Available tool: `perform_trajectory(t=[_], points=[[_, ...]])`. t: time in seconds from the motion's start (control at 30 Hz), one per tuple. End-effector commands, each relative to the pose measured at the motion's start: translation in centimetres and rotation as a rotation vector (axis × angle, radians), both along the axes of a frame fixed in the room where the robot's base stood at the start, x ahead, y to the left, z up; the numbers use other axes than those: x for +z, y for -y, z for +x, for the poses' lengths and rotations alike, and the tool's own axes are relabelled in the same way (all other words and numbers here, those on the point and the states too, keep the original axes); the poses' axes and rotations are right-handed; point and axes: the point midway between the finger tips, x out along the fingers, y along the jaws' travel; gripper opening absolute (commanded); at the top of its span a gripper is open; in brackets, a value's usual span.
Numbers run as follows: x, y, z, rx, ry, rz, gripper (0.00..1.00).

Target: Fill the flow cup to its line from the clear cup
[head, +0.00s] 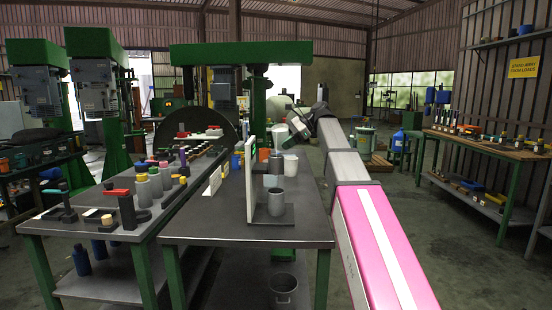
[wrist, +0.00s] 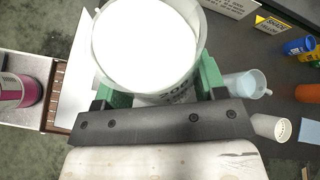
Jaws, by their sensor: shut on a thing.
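The clear cup (wrist: 202,45) fills the top of the wrist view, with white liquid (wrist: 145,40) in it. My gripper (wrist: 162,90) is shut on it, with a green finger on either side. In the head view my gripper (head: 298,124) is above the far part of the middle table, with a pale translucent shape, apparently the clear cup (head: 280,136), beside it. The flow cup seems to be the grey cup (head: 276,166) held on a dark stand (head: 255,212), near and below my gripper. Its inside and line cannot be seen.
A grey beaker (head: 276,203) stands on the stand's base. A white cup (head: 290,166) is just behind the stand. A white upright panel (head: 250,170) stands left of it. Bottles and tools crowd the left table (head: 90,231). The middle table's front (head: 215,228) is clear.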

Motion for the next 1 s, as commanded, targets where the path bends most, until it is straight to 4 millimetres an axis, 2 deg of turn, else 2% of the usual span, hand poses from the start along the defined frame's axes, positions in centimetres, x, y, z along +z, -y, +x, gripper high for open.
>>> perform_trajectory(t=[1.0], points=[[-0.5,0.02,0.1,0.0,0.064,-0.025,0.32]])
